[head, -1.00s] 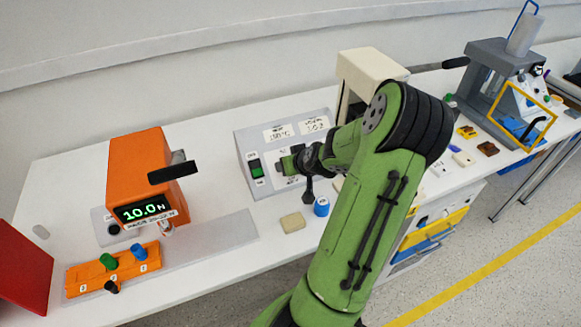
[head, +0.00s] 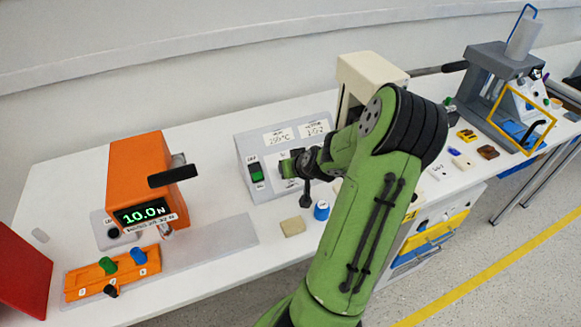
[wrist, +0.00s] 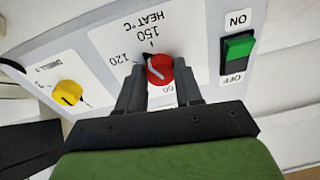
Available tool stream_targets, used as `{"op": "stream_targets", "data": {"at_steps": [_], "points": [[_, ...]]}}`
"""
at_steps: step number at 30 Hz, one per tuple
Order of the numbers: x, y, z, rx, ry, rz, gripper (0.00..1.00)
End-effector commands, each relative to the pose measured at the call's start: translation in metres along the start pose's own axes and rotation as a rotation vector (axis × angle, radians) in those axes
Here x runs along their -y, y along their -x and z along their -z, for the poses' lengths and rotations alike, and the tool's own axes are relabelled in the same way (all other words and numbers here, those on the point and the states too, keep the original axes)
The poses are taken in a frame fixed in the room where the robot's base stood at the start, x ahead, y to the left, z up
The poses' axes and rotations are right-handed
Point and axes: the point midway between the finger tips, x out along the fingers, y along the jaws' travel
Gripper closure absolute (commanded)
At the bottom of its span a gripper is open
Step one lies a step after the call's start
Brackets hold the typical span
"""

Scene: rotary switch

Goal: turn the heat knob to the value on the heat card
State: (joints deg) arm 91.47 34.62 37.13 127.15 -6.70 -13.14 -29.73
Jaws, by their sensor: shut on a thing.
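The red heat knob (wrist: 160,69) sits on the panel under the upside-down "HEAT °C" print in the wrist view. Marks 120 and 150 are readable there; another is partly hidden by my gripper. The knob's dark pointer aims up-left, seemingly between 120 and 150. My gripper (wrist: 159,88) has one finger on each side of the knob and is shut on it. In the head view my gripper (head: 290,167) is at the grey panel box (head: 247,152) and hides the knob. The heat card (head: 279,137) is on the box's top; its number is too small to read surely.
A green ON/OFF switch (wrist: 238,48) and a yellow knob (wrist: 69,93) flank the heat knob. An orange device (head: 139,165) reading 10.0 N stands left. A tan block (head: 293,226) and blue cap (head: 321,210) lie in front of the box.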

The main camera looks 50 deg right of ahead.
Motion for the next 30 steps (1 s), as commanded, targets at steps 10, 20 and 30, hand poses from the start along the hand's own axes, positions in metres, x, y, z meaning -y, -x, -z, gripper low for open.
{"op": "stream_targets", "data": {"at_steps": [10,20,30], "points": [[0.0013,-0.0001,0.0002,-0.012,-0.219,-0.018,0.95],[0.0017,0.0000,0.0003,-0.023,-0.416,-0.034,0.95],[0.0017,0.0000,0.0001,-0.027,-0.494,-0.041,0.95]]}}
